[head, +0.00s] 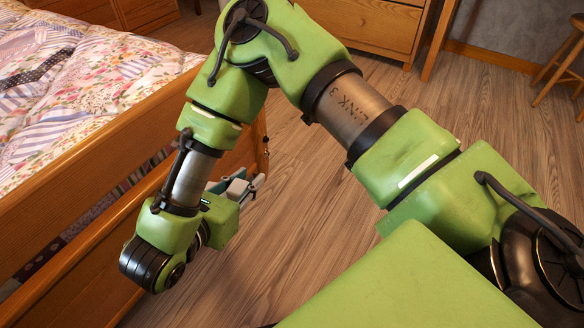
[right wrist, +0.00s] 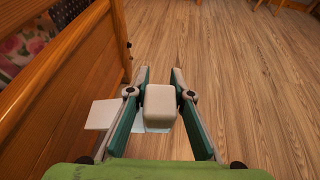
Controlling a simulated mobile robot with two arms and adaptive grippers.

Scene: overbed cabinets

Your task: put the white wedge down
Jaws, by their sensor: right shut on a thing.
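My right gripper (head: 240,187) hangs low beside the bed's wooden side, above the floor. In the right wrist view its two teal and grey fingers (right wrist: 158,86) are closed on the white wedge (right wrist: 160,104). The wedge shows there as a pale, rounded block between the fingers, with floor beyond it. Its lower side is hidden, so I cannot tell whether it touches anything below. In the head view the wedge is small and mostly covered by the fingers. My left gripper is not in view.
The wooden bed frame (head: 95,215) with a patchwork quilt (head: 75,85) stands close on the left. A flat white piece (right wrist: 101,115) shows beside the left finger. The wood floor (head: 310,220) is clear to the right. A drawer chest (head: 372,22) and stool (head: 562,62) stand farther back.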

